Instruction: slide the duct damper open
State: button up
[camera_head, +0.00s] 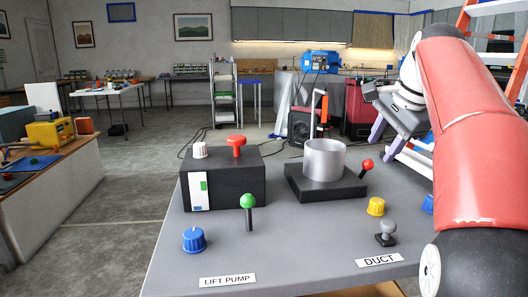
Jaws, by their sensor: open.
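The duct (324,160) is a short silver cylinder standing on a black square base (325,190) on the grey table, behind the "DUCT" label (380,261). A red ball handle (367,164) on a short dark stem sticks up at the right of the base; it may be the damper's handle, but I cannot tell for sure. My gripper (382,148) has two purple fingers, apart and empty. In the picture it is above and slightly right of the red ball, not visibly touching anything. The slide itself cannot be made out.
A yellow knob (376,206) and a grey knob (387,232) stand at the front right. A black box (223,181) with a red knob, a green ball lever (248,203) and a blue knob (194,239) are to the left. My red arm covers the table's right side.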

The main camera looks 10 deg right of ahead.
aim_at(388, 227)
jog(key=k+l, duration=0.1)
jog(key=k, duration=0.4)
jog(key=k+l, duration=0.15)
jog(key=k, duration=0.3)
